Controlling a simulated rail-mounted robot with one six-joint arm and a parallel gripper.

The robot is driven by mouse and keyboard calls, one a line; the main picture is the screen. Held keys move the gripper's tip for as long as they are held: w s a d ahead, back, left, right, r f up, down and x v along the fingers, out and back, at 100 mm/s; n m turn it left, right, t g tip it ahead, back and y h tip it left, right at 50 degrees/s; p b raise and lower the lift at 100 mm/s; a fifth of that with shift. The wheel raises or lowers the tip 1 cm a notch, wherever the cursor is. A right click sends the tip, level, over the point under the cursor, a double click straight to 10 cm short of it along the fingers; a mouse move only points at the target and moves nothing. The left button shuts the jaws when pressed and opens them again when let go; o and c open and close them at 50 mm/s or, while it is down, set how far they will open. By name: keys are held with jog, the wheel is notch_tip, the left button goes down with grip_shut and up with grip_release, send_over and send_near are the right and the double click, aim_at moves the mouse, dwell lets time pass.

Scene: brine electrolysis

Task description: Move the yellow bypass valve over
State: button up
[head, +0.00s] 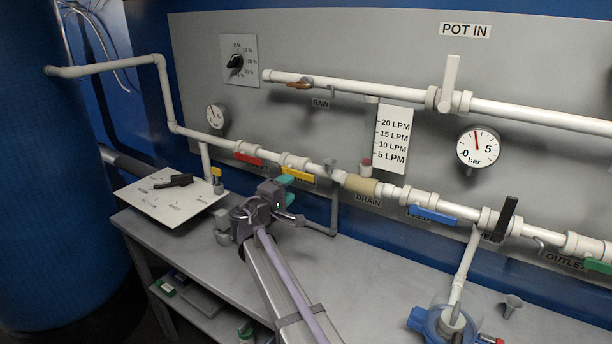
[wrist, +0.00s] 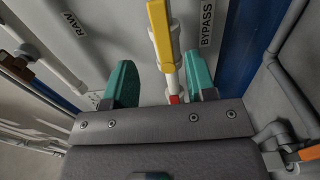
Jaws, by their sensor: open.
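The bypass valve's yellow lever handle (head: 297,173) sits on the white pipe along the back panel, roughly in line with the pipe. In the wrist view the yellow handle (wrist: 160,32) is at top centre, beside the BYPASS label (wrist: 206,24). My gripper (head: 286,189) is in front of this valve, just below the handle in the head view. In the wrist view my gripper (wrist: 160,78) is open, its teal fingers on either side of the white pipe line. The yellow handle lies beyond the fingertips, and no contact shows. My gripper partly hides the label in the head view.
Farther right are a blue lever (head: 432,214) and a black lever (head: 507,216). A white panel with a black knob (head: 172,192) lies on the bench at left.

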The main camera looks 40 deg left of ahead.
aim_at(303, 177)
jog(key=w, duration=0.6)
jog(key=w+a, duration=0.1)
jog(key=w, duration=0.2)
grip_shut()
